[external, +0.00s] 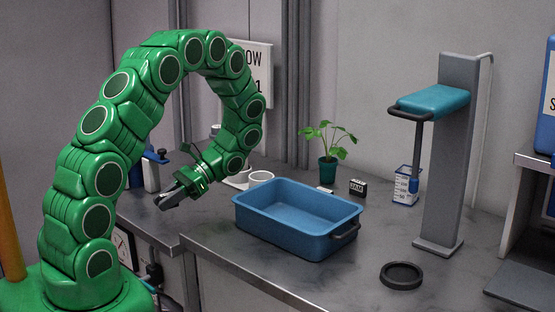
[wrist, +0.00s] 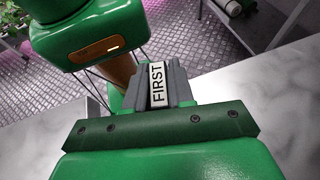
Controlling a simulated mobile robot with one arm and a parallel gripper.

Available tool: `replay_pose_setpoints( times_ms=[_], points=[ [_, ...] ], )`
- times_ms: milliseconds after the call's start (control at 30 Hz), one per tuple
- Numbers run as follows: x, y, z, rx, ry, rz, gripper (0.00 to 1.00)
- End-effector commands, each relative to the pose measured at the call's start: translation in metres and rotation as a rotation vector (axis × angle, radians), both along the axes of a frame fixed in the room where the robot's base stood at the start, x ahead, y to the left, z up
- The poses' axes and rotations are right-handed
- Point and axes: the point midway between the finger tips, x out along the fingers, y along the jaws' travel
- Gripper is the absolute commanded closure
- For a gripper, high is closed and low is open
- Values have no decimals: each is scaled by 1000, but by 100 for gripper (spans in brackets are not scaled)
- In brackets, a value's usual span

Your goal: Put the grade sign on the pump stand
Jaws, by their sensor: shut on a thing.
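The grade sign (wrist: 157,84) is a small white plate reading "FIRST" in black. It sits between the two grey fingers of my gripper (wrist: 158,92) in the wrist view. In the external view my gripper (external: 170,200) is shut and hangs above the left part of the counter, left of the blue tub. The sign cannot be made out there. What looks like the pump stand is a grey upright (external: 448,165) with a teal head (external: 432,101) and a hanging nozzle, on the right of the counter, well apart from my gripper.
A blue tub (external: 270,226) with a black handle stands between my gripper and the upright. A black ring (external: 401,275) lies near the front edge. A potted plant (external: 327,170), a small dark "JAM" sign (external: 357,187) and a white cup (external: 261,178) stand behind the tub.

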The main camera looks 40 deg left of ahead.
Motion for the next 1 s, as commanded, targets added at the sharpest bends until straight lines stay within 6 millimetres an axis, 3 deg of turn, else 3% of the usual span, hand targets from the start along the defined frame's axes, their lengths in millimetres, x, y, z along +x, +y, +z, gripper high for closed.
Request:
replay_pose_setpoints(
  times_ms=[300, 633, 800, 1000],
  points=[
    [80, 56, 19, 6, 2, -557, 100],
    [188, 85, 51, 10, 4, -1105, 100],
    [209, 110, 50, 7, 13, -1259, 100],
    [206, 141, 39, 7, 10, -1323, 100]
  ],
)
